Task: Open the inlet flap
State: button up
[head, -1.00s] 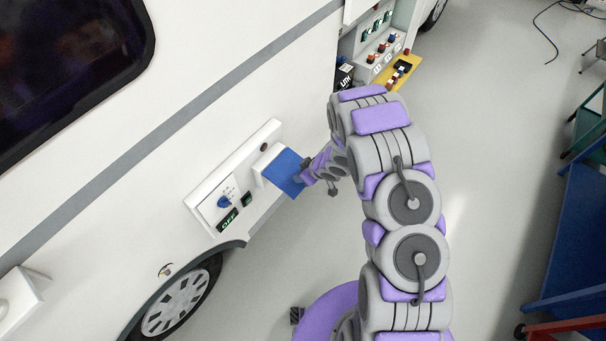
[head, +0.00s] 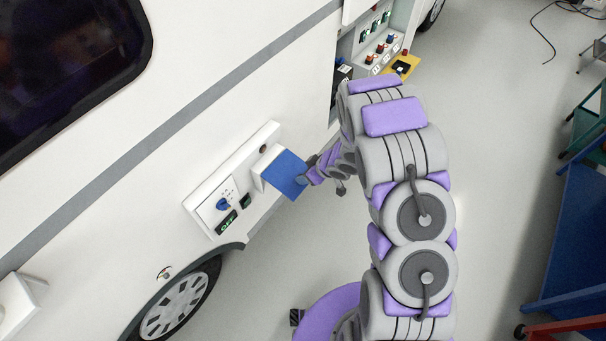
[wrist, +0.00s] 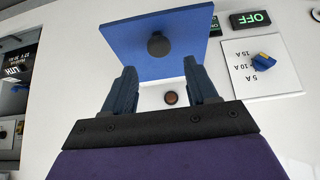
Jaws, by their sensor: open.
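The inlet flap (head: 285,174) is a blue square plate on a white housing on the motorhome's side panel. In the wrist view the flap (wrist: 120,50) lies ahead of my gripper, with a round dark knob (wrist: 158,46) on its face. My gripper (wrist: 160,64) is open, its two dark blue fingers apart, with the knob seen between and just beyond the tips. I cannot tell whether a finger touches the flap. In the head view my gripper (head: 307,172) is at the flap's outer right edge, and my arm hides little of the flap.
On the same white panel are a blue rotary switch (head: 223,204), a green-lit OFF display (head: 227,222) and a small brown round part (wrist: 171,98). An open service bay (head: 375,50) with coloured knobs is farther along the vehicle. Floor right of my arm is clear up to blue shelving (head: 575,230).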

jog(key=v, duration=1.2)
jog(key=shift+p, duration=0.35)
jog(key=shift+w+a, duration=0.1)
jog(key=shift+a, duration=0.05)
